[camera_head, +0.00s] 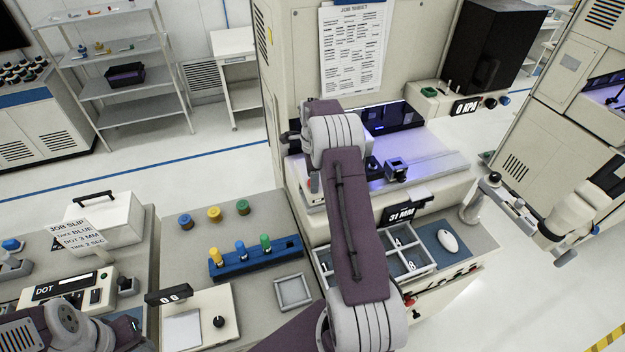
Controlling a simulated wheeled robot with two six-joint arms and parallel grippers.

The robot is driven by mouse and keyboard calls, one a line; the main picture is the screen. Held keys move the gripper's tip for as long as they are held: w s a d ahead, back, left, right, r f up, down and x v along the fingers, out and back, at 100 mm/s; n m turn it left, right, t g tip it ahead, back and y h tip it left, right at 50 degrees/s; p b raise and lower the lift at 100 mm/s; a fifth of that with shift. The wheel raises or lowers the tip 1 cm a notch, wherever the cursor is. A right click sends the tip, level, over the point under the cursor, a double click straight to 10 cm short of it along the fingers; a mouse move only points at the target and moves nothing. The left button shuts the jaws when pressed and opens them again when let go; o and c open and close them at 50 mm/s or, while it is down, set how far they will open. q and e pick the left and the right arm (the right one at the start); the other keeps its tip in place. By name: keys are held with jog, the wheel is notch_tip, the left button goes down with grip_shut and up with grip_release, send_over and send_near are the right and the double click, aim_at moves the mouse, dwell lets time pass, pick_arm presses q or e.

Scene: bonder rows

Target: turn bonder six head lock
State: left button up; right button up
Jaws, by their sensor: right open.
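A bonder (262,60) with a job sheet on its front stands at the centre; I cannot read a number on it. Its lit work area holds a small dark square block (396,169) on a pale stage. My right arm rises across the middle of the view and bends down at the bonder's left side. My right gripper (314,180) is there, open, mostly hidden behind my wrist and forearm. A head lock cannot be made out; the arm covers that part of the bonder. Part of my left arm shows at the lower left, its gripper out of view.
A blue rack (255,260) holds coloured dispensers, with several coloured pots behind it. A divided tray (405,262), a mouse (447,242) and a "31 MM" display (401,215) are right of my arm. A job slip (80,237) stands left. A pale jointed fixture (548,222) is at right.

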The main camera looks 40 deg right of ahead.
notch_tip(320, 180, up, 8)
jog(key=b, duration=0.1)
jog(key=shift+r, duration=0.25)
jog(key=shift+a, duration=0.1)
